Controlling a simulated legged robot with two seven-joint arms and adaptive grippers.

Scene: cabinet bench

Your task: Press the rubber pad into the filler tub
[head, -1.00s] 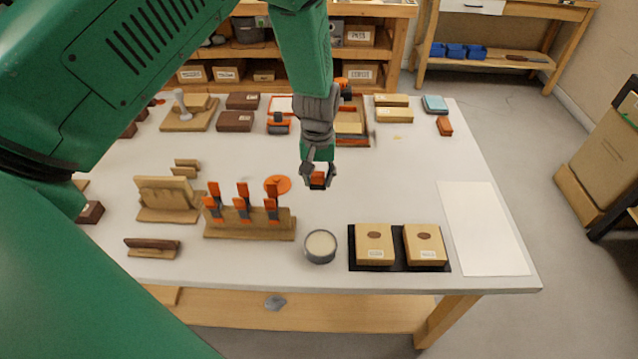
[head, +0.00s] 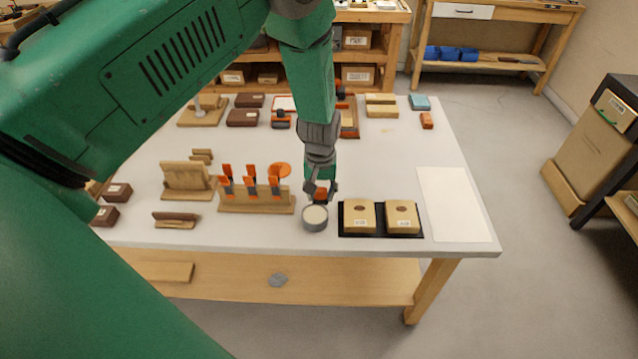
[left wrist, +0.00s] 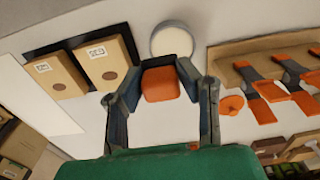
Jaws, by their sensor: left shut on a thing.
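My left gripper (head: 320,192) is shut on an orange block, which I take to be the rubber pad (left wrist: 161,84). The pad sits between the two fingertips in the left wrist view. The filler tub (head: 315,218) is a round grey tub with a pale, flat filling, standing on the bench just in front of my left gripper. In the left wrist view the tub (left wrist: 172,40) lies just beyond the pad. Pad and tub look close, but I cannot tell whether they touch. My right gripper is not in view.
A black tray (head: 380,232) with two wooden blocks stands right of the tub. A wooden rack (head: 256,206) with several orange-handled tools stands left. An orange disc (head: 280,169) lies behind the rack. A white sheet (head: 453,205) covers the bench's right side.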

